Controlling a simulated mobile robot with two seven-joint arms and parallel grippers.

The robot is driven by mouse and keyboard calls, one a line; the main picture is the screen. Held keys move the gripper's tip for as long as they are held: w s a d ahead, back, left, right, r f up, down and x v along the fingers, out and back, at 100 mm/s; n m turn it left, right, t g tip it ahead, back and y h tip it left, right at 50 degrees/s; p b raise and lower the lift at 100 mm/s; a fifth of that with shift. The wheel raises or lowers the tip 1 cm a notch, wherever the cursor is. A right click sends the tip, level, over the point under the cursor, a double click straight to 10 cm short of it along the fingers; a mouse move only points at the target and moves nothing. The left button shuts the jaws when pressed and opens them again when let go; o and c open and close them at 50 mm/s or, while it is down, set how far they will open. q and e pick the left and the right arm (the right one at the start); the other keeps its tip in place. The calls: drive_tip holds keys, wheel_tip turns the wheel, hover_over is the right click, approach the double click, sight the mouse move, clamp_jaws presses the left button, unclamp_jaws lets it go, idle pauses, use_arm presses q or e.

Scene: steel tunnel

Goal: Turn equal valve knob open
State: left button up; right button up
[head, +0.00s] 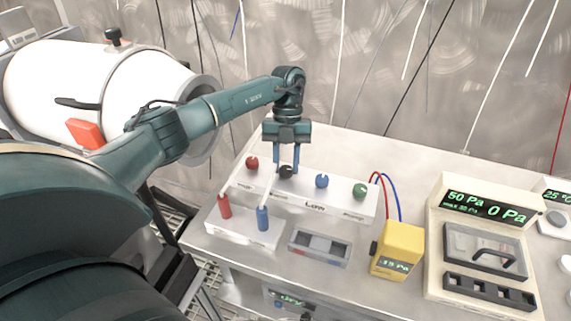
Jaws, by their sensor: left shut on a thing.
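A white valve panel (322,203) lies on the steel table with a row of round knobs. From left to right there are a red knob (252,163), a black knob (286,172), a blue knob (322,181) and a green knob (360,191). My left gripper (287,168) points down from above and is shut on the black knob, its two fingers on either side of it. Small print by the knobs is too small to read surely. My right gripper is not in view.
In front stand a white block with red (224,206) and blue (262,218) cylinders, and a grey switch box (320,247). A yellow meter (398,250) and a pressure unit (482,250) stand to the right. A large white cylinder (100,75) is at left.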

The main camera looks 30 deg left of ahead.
use_arm(q)
drive_tip(key=shift+m, duration=0.5)
drive_tip(key=o, duration=1)
drive_tip(key=shift+c, duration=0.2)
drive_tip(key=shift+r, duration=0.1)
drive_tip(key=shift+w+r, duration=0.2)
drive_tip(key=shift+r, duration=0.1)
drive_tip(key=v, duration=1.2)
drive_tip(key=shift+r, duration=0.15)
drive_tip(key=shift+d, duration=0.1)
